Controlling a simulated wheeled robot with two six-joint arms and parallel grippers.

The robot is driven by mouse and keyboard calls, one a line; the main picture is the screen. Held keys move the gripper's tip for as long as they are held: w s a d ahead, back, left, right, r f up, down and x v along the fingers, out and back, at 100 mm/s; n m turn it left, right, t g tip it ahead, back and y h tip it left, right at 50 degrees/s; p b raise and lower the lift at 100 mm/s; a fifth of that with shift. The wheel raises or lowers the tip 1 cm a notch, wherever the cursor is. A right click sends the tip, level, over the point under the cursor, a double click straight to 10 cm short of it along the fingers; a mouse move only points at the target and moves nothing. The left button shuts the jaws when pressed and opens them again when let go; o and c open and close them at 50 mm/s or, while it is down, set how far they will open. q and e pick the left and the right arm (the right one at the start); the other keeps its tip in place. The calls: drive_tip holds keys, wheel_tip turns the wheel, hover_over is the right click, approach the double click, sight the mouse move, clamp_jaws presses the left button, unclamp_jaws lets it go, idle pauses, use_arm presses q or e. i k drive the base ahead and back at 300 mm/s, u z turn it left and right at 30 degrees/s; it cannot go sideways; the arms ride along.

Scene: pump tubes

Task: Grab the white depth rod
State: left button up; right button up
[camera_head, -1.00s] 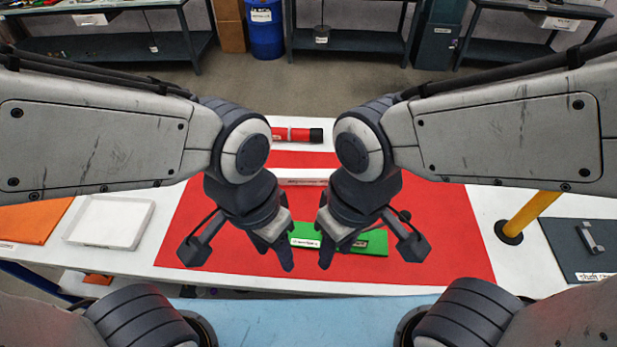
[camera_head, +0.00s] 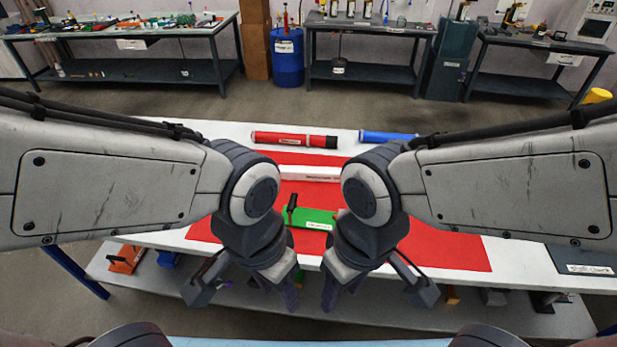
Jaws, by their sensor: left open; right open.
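A long white bar with printed label text, which looks like the white depth rod (camera_head: 308,174), lies across the red mat (camera_head: 440,248) behind the green block. Its ends are hidden behind my arms. My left gripper (camera_head: 281,290) is open and empty, pointing down in front of the table's near edge. My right gripper (camera_head: 339,290) is open and empty close beside it on the right, also pointing down. Neither gripper touches the bar, which lies beyond both of them.
A labelled green block (camera_head: 312,218) with a black handle lies on the mat, partly behind my grippers. A red tube (camera_head: 290,140) and a blue tube (camera_head: 386,136) lie at the table's back. A lower shelf (camera_head: 400,312) holds several items.

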sight(289, 172)
drive_tip(key=u, duration=0.35)
drive_tip(key=i, duration=1.1)
drive_tip(key=z, duration=0.05)
